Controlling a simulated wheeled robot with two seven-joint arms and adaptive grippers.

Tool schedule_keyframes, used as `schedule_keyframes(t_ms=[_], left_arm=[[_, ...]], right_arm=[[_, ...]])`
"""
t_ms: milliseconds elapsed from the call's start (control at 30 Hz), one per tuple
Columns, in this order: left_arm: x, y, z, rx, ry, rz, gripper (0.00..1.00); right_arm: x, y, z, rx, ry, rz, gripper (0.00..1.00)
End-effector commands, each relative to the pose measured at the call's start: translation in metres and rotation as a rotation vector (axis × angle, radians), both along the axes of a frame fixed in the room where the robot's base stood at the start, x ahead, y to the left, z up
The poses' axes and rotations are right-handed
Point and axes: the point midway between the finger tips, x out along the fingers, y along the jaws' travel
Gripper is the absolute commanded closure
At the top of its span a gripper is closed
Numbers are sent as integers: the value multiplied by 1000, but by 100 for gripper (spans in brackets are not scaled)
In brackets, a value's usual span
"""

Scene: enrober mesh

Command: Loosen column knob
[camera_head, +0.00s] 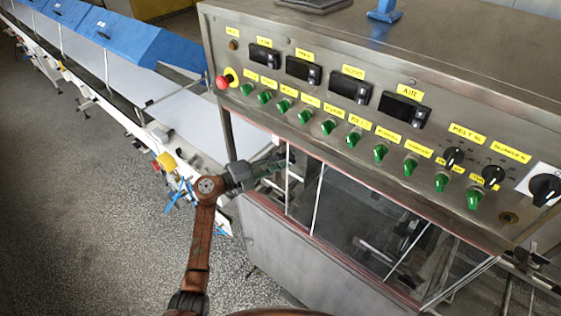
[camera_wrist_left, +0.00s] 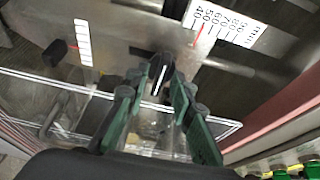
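A black knob (camera_wrist_left: 161,68) with a white line shows in the left wrist view, set on a metal part beyond the fingers. I take it as the column knob; in the head view I cannot make it out behind the gripper. My left gripper (camera_head: 279,164) reaches to the left end of the machine, under the control panel. In the left wrist view its two green-padded fingers (camera_wrist_left: 160,88) are apart, with their tips to either side of the knob. I see no clear contact with it. My right gripper is in neither view.
A printed scale (camera_wrist_left: 225,22) with a red pointer and a second dark knob (camera_wrist_left: 56,53) beside a white scale are near. The machine's control panel (camera_head: 335,133), with green switches, overhangs the gripper. Clear panes (camera_head: 350,212) are to its right, a conveyor (camera_head: 195,115) to its left.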

Motion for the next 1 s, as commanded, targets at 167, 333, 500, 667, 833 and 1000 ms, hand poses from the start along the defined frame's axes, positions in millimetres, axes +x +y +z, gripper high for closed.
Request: schedule_keyframes(t_ms=[167,333,500,667,833,1000], left_arm=[[0,0,0,0,0,0,92],[0,0,0,0,0,0,100],[0,0,0,0,0,0,100],[0,0,0,-5,5,-1,100],[-1,0,-1,-43,34,-1,100],[-1,0,-2,-123,96,0,100]], right_arm=[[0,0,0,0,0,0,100],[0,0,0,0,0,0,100],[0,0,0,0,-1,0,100],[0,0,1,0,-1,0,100],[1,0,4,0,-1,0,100],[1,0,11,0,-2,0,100]])
